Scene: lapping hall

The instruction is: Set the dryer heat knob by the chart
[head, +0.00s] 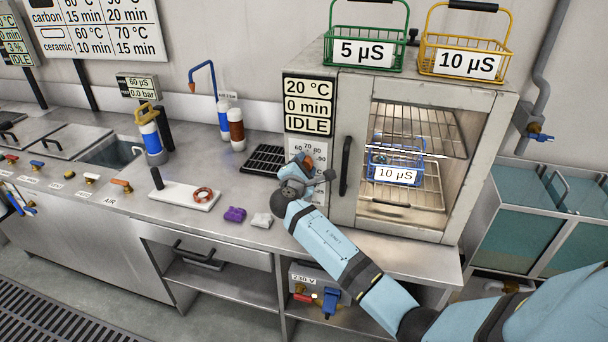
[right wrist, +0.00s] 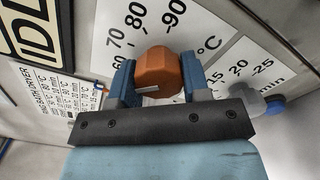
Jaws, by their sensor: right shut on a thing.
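My right gripper (head: 304,164) is at the dryer's control panel, shut on the orange heat knob (right wrist: 160,70). The right wrist view shows one blue finger on each side of the knob. The dryer display (head: 309,106) reads 20 °C, 0 min, IDLE. The wall chart (head: 100,27) lists temperatures and minutes for carbon and ceramic; its top is cut off. A blue basket (head: 397,160) tagged 10 µS stands on a rack inside the dryer (head: 487,150). My left gripper is out of view.
A green basket (head: 366,48) and a yellow basket (head: 467,60) stand on the dryer. A black vertical door handle (head: 345,166) is close to my gripper. A purple piece (head: 235,214) lies on the bench.

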